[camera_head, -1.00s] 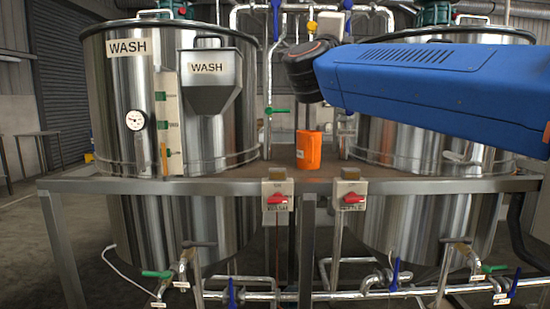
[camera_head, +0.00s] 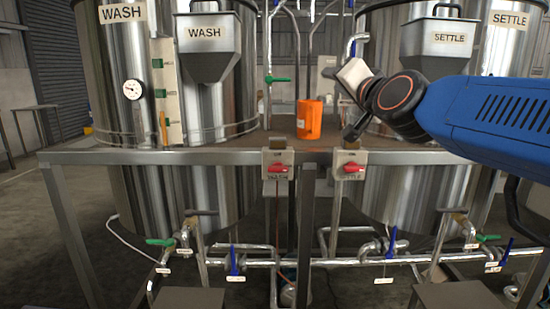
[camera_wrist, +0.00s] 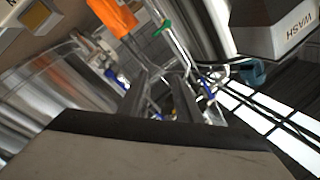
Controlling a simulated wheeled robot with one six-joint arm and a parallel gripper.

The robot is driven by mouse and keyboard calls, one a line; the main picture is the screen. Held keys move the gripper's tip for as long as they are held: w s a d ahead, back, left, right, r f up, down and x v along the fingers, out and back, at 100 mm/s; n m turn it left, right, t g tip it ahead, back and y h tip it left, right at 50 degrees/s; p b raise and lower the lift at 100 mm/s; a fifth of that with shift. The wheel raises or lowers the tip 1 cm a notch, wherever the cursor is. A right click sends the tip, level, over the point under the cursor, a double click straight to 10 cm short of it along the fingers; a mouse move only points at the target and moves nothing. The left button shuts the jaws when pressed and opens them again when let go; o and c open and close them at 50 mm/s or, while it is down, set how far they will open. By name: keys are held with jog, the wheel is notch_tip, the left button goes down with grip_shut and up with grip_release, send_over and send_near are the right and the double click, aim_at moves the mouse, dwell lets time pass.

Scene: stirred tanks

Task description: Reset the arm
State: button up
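My gripper (camera_wrist: 172,98) shows in the wrist view as two dark fingers standing apart, with nothing seen between them. In the head view my blue arm comes in from the right, and its pale and dark end parts are in front of the settle tank (camera_head: 385,35), to the right of the orange container (camera_head: 309,120). The fingers are hard to make out there. The orange container stands upright on the bench (camera_head: 230,156), apart from my arm. It also shows at the top of the wrist view (camera_wrist: 113,15).
The wash tank (camera_head: 120,60) with its hopper (camera_head: 207,45) stands at left. The settle hopper (camera_head: 440,42) is behind my arm. Two red-handled switches, wash (camera_head: 278,168) and settle (camera_head: 351,168), are on the bench front. Pipes and valves run below.

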jog(key=s+d+f+n+g, duration=0.2)
jog(key=s+f+g, duration=0.15)
jog(key=f, duration=0.45)
jog(key=s+d+f+n+g+h, duration=0.15)
jog(key=s+f, duration=0.25)
jog(key=f, duration=0.5)
jog(key=s+d+f+n+g, duration=0.1)
jog(key=s+d+f+g, duration=0.2)
jog(key=f, duration=0.5)
jog(key=s+d+f+g+h, duration=0.1)
jog(key=s+d+f+g, duration=0.2)
jog(key=s+f, duration=0.6)
jog(key=s+d+f+n+g+h, duration=0.1)
jog(key=s+d+f+g+h, duration=0.1)
jog(key=s+d+f, duration=0.3)
jog(key=s+f+g, duration=0.1)
jog(key=s+f, duration=0.3)
jog(key=f, duration=0.1)
jog(key=shift+s+f, duration=0.35)
jog(key=shift+s, duration=0.05)
jog(key=shift+n, duration=0.25)
